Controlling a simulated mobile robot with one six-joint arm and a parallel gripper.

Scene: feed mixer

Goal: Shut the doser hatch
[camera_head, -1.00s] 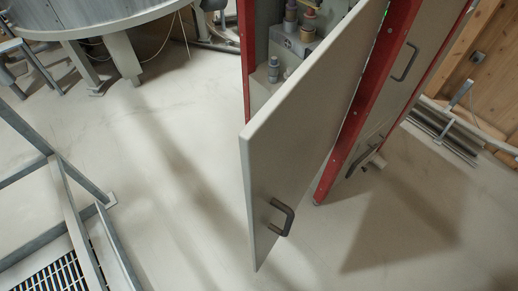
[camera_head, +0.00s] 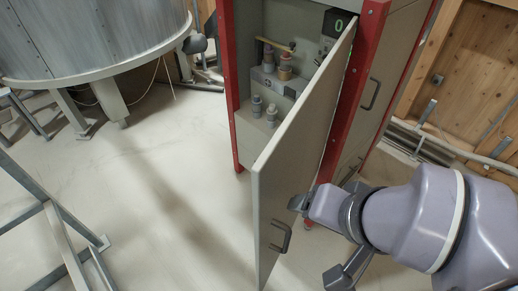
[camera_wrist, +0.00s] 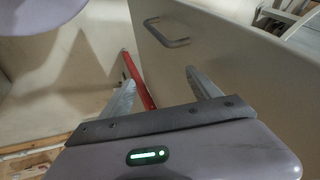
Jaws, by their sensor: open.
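The doser hatch (camera_head: 290,150) is a light grey door on a red-framed cabinet (camera_head: 368,95). It stands wide open, swung out toward me, with a dark bar handle (camera_head: 281,237) low near its free edge. My gripper (camera_head: 315,240) is at the right of the hatch, on its outer side, near the handle; whether it touches the panel is hard to tell. In the wrist view my gripper (camera_wrist: 160,85) has its two fingers spread with nothing between them. The hatch panel (camera_wrist: 240,75) fills the right side there, with its handle (camera_wrist: 167,32) beyond the fingertips.
A large round grey tank (camera_head: 95,40) stands at the back left. A metal frame (camera_head: 60,230) is at left. A second closed panel with a handle (camera_head: 371,94) is at right. Open floor lies left of the hatch.

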